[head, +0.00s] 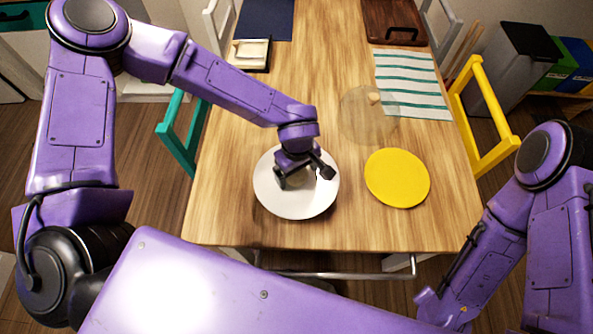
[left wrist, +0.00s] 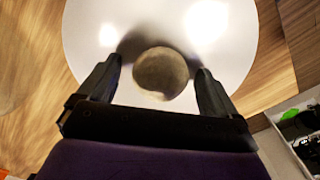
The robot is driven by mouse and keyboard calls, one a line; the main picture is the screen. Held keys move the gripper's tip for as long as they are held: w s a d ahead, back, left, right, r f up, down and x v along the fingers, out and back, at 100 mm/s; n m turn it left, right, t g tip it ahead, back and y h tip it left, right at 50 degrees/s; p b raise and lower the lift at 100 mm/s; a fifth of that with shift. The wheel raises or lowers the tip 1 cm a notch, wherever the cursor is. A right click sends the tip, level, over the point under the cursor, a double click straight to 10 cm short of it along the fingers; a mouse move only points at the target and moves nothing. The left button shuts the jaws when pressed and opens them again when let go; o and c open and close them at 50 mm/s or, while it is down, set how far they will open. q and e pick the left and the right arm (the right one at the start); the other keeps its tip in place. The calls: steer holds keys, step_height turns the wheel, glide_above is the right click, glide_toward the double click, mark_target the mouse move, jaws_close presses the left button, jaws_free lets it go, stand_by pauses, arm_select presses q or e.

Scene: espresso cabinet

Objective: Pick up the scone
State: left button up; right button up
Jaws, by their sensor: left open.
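The scone (left wrist: 161,72) is a round, brownish lump on the white plate (left wrist: 130,15) in the left wrist view. In the head view the white plate (head: 270,198) lies on the near part of the table, and the scone is mostly hidden under my left gripper (head: 304,178). My left gripper is open over the plate. In the left wrist view its two fingers (left wrist: 158,85) stand apart on either side of the scone, with a gap on each side. My right arm is at the right edge of the head view, beside the table; its fingers cannot be made out.
A yellow plate (head: 397,178) lies right of the white plate. A clear glass dome (head: 366,116) stands behind it, next to a striped cloth (head: 425,78). A teal chair (head: 180,150) and a yellow chair (head: 487,120) flank the wooden table (head: 230,130).

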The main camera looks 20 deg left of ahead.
arm_select(q)
steer(key=c, duration=1.1)
steer(key=shift+r, duration=0.1)
steer(key=shift+c, duration=0.2)
